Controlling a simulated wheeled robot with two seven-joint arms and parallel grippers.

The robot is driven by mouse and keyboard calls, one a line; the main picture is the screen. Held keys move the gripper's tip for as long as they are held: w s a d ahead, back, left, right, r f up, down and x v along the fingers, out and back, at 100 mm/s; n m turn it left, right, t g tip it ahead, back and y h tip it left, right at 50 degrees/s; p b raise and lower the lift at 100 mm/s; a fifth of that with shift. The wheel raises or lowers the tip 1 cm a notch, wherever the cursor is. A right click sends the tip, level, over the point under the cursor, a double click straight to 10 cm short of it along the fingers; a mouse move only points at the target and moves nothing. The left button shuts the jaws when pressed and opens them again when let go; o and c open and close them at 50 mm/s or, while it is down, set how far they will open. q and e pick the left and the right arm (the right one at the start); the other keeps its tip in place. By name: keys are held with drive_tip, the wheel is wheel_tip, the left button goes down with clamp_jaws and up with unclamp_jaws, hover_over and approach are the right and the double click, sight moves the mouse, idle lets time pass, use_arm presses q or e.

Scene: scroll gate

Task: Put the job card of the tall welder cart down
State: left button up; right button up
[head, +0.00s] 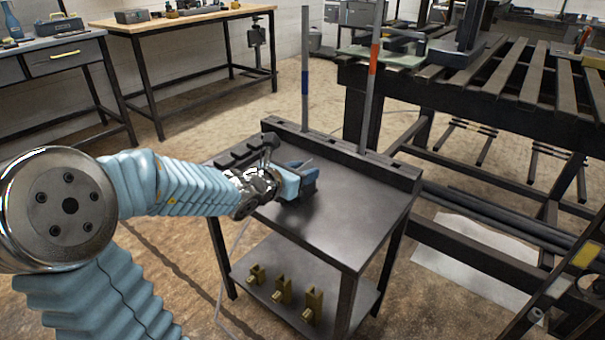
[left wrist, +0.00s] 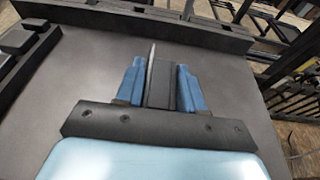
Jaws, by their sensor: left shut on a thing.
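A dark grey cart (head: 345,230) with two upright poles at its back edge stands in the middle of the head view. My left gripper (head: 300,178) is over the left part of its top, close to the surface. In the left wrist view the blue fingers (left wrist: 158,85) are shut on a dark block with a thin, pale upright edge (left wrist: 151,65), which looks like the job card. Its face and any writing are hidden. I cannot tell whether it touches the cart top (left wrist: 85,75). My right gripper is not in view.
A dark raised rail (head: 340,150) runs along the cart's back edge, with slotted blocks (head: 240,150) at the left. Several brass-coloured pieces (head: 282,290) stand on the lower shelf. A slatted metal table (head: 480,85) is behind right. The cart top's front right is clear.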

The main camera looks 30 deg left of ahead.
use_arm(q)
drive_tip(key=shift+f, duration=0.15)
drive_tip(key=o, duration=1.1)
drive_tip(key=shift+r, duration=0.2)
